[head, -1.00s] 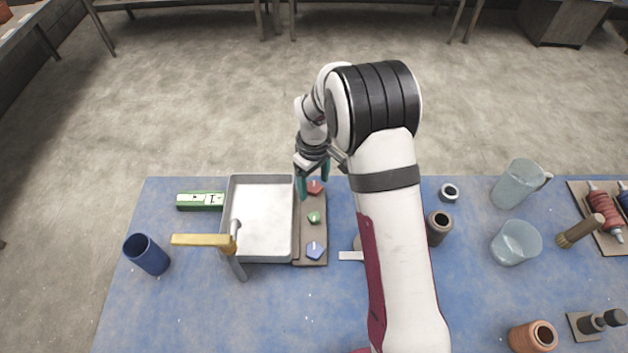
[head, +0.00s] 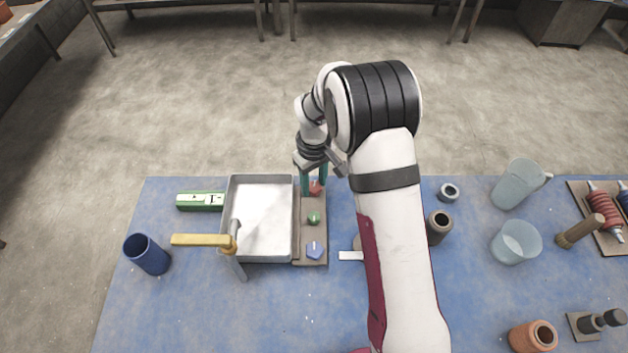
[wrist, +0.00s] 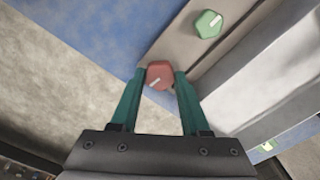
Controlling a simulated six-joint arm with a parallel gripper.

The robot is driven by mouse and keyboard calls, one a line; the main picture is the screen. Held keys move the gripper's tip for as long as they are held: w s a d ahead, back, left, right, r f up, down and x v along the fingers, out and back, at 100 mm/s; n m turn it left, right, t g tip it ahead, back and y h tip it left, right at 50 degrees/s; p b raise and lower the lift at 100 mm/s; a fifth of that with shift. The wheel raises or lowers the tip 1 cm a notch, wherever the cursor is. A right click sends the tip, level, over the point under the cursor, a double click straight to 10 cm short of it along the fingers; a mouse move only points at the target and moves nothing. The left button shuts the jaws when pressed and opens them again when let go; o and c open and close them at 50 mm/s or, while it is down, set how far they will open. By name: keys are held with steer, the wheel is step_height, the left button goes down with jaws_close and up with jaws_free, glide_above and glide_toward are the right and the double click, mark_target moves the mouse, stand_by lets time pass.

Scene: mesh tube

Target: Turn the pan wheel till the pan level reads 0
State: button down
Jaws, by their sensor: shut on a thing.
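A red knob (head: 316,188) with a white mark sits at the far end of a brown strip (head: 322,232) beside the pan. My gripper (head: 314,186) points down over it, with its teal fingers on either side. In the wrist view the red knob (wrist: 160,75) is between the fingertips of my gripper (wrist: 159,80), which is shut on it. The grey pan (head: 265,213) looks empty. The green level counter (head: 200,201) left of the pan has a white window whose figure looks like a 1, though it is small and unclear.
A green knob (head: 314,217) and a blue knob (head: 314,250) share the strip. A blue cup (head: 147,254) stands at left. Jars and clear jugs stand to the right.

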mark_target(314, 186)
steer(key=m, duration=0.5)
steer(key=shift+m, duration=2.3)
steer(key=shift+c, duration=1.9)
jaws_free()
step_height(314, 186, up, 16)
